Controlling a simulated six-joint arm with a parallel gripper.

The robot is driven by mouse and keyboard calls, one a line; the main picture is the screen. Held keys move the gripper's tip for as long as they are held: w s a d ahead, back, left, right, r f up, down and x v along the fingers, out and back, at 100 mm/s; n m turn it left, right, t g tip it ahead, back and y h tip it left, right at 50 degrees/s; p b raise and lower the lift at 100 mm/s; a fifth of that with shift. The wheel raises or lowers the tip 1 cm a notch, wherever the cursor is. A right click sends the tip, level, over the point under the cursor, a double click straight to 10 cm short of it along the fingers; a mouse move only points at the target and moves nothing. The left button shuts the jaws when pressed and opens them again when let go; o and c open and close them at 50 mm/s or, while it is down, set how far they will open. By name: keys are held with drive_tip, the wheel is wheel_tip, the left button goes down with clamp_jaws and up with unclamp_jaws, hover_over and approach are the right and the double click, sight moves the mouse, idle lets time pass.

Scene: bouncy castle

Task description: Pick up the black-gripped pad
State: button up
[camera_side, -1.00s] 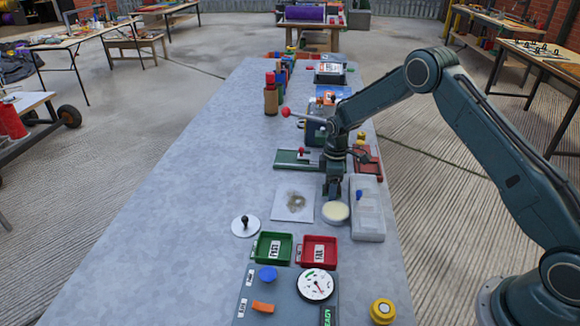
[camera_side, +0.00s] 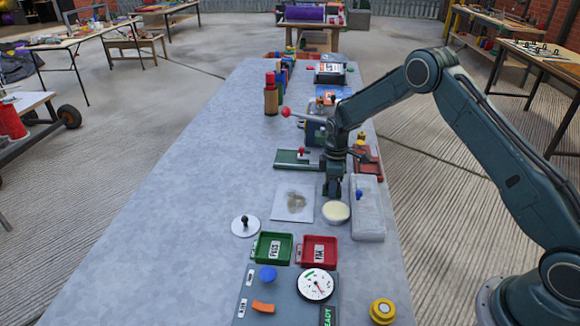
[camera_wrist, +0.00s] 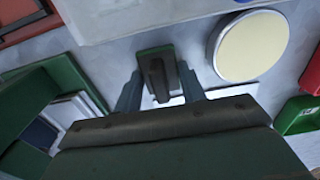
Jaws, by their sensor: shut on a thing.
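The pad shows in the wrist view as a small green base with a dark grip (camera_wrist: 156,80) standing on it. My gripper (camera_wrist: 159,92) has its two fingers on either side of that grip and is shut on it.
The cream-filled dish (camera_side: 336,211) and a pale tray (camera_side: 367,213) stand close on the right. A smudged white sheet (camera_side: 293,207) lies left. Green (camera_side: 272,249) and red (camera_side: 317,251) trays stand nearer the camera. A white disc with a black knob (camera_side: 245,227) lies left. The left tabletop is clear.

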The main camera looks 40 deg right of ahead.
drive_tip(key=shift+r, duration=0.1)
wheel_tip(320, 180, up, 20)
idle(0.6)
idle(0.4)
drive_tip(key=o, duration=0.5)
drive_tip(key=shift+c, duration=0.2)
drive_tip(key=c, duration=0.4)
drive_tip(key=shift+o, duration=0.2)
drive_tip(key=s+a+f, duration=0.6)
drive_tip(key=s+f, duration=0.1)
drive_tip(key=f, duration=0.4)
drive_tip(key=shift+s+a, duration=0.15)
drive_tip(key=shift+s, duration=0.2)
